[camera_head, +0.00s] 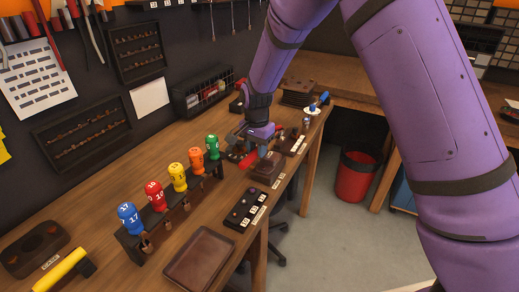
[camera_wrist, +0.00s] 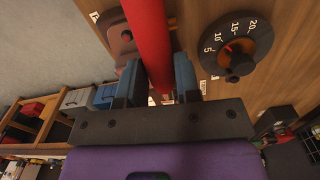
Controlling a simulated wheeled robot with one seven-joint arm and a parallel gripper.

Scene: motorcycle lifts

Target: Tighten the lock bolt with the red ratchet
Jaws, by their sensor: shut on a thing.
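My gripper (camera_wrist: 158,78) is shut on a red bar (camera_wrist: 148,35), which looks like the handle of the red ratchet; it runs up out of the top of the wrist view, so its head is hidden. In the head view my gripper (camera_head: 260,133) is low over the middle of the bench, with a bit of red (camera_head: 248,158) just below it. A brown metal piece (camera_wrist: 118,38) lies left of the bar in the wrist view. I cannot make out the lock bolt in either view.
A black dial (camera_wrist: 238,48) marked 5 to 20 is right of the bar. A rack with blue (camera_head: 130,217), red, yellow, orange and green numbered handles stands on the wooden bench. A brown tray (camera_head: 200,262) lies near the front edge. A red bin (camera_head: 355,177) stands on the floor.

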